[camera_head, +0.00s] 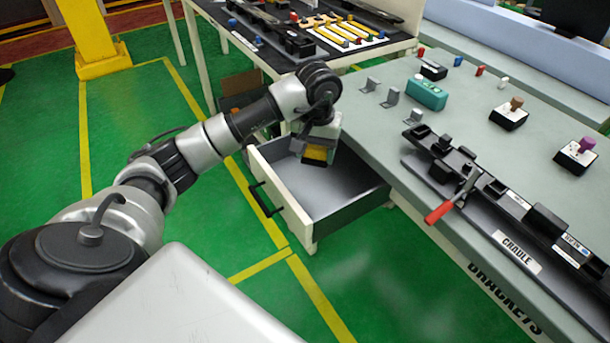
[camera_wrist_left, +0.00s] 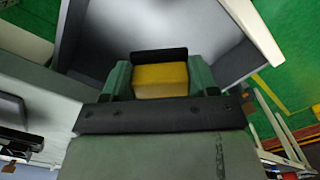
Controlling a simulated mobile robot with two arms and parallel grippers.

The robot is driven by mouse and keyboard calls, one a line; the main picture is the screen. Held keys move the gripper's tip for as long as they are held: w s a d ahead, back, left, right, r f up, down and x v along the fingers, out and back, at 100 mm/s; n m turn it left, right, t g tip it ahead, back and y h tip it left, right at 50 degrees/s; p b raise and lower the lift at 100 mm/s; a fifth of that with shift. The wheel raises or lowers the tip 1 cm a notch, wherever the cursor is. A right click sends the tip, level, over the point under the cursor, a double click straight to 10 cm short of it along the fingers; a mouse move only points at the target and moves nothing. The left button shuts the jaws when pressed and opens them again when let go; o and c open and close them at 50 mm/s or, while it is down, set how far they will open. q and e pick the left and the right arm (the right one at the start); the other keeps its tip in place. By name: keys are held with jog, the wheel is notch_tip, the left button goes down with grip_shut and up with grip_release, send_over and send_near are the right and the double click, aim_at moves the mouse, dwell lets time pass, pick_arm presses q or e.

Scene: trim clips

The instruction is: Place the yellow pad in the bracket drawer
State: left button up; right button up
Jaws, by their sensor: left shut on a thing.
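The yellow pad (camera_head: 317,153) is in my left gripper (camera_head: 316,158), which is shut on it. In the head view they are above the open bracket drawer (camera_head: 330,198), over its back left part. The drawer is pulled out from the table, grey inside, and its visible floor is bare. In the left wrist view the yellow pad (camera_wrist_left: 160,80) sits between the green fingers, with the drawer (camera_wrist_left: 205,28) beyond it. The gap between pad and drawer floor is hard to judge. My right gripper is not in view.
The grey-green table (camera_head: 440,120) carries a black cradle fixture (camera_head: 480,190) with a red-handled clamp (camera_head: 440,212), a teal block (camera_head: 426,92) and several metal brackets (camera_head: 390,97). A second table (camera_head: 300,35) with yellow strips stands behind. Green floor in front of the drawer is clear.

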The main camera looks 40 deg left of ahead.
aim_at(309, 190)
pick_arm(q)
jog(key=shift+a+f, duration=0.5)
jog(key=shift+a, duration=0.15)
jog(key=shift+a+f, duration=0.2)
jog(key=shift+f, duration=0.1)
notch_tip(309, 190, down, 9)
jog(key=shift+w+f, duration=0.1)
jog(key=shift+f, duration=0.05)
jog(key=shift+f+b, duration=0.2)
jog(key=shift+b, duration=0.1)
jog(key=o, duration=0.9)
jog(key=shift+r, duration=0.1)
jog(key=shift+r+p, duration=0.25)
jog(key=shift+p, duration=0.2)
notch_tip(309, 190, up, 12)
jog(key=shift+f+b, duration=0.1)
jog(key=shift+b, duration=0.25)
